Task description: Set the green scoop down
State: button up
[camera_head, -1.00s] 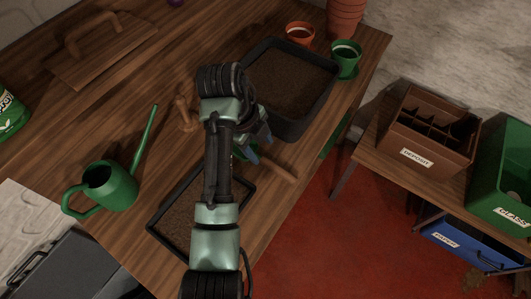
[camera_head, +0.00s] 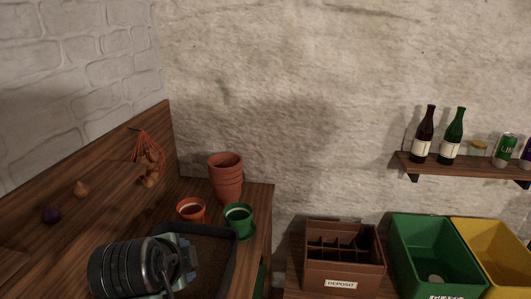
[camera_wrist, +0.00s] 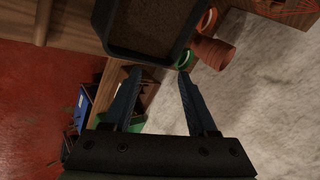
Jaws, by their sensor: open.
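My gripper (camera_wrist: 158,75) is open, with nothing between its two fingers in the wrist view. In the head view only my thick dark arm shows at lower left, over the bench; the fingers are hidden there. The green scoop cannot be made out in either present view. A brown bar (camera_wrist: 42,22) at the top left of the wrist view may be its wooden handle, but I cannot tell. The wooden bench (camera_head: 120,212) fills the lower left of the head view.
A black soil tray (camera_wrist: 150,52) lies beyond my fingertips. A brown divided crate (camera_head: 345,275), green bin (camera_head: 435,262) and yellow bin (camera_head: 500,250) stand right.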

jog(key=w+d+r+n+t, duration=0.1)
jog(key=d+r+n+t, duration=0.35)
jog(key=r, duration=0.75)
jog(key=d+r+n+t, duration=0.3)
jog(key=d+r+t, duration=0.15)
jog(key=r, duration=0.65)
jog(key=s+d+r+n+t, duration=0.3)
jog(key=s+r+t, duration=0.2)
jog(key=s+r, duration=0.3)
jog(key=s+d+r+n+t, duration=0.3)
jog(key=s+r, duration=0.5)
jog(key=r, duration=0.3)
jog(key=shift+r+n+t, duration=0.3)
jog(key=shift+n+t, duration=0.25)
jog(key=shift+t, duration=0.35)
jog(key=shift+d, duration=0.1)
notch_tip(320, 180, up, 4)
jog(key=p, duration=0.4)
jog(key=shift+w+r, duration=0.1)
jog(key=shift+r, duration=0.1)
jog(key=shift+c, duration=0.6)
jog(key=shift+f, duration=0.2)
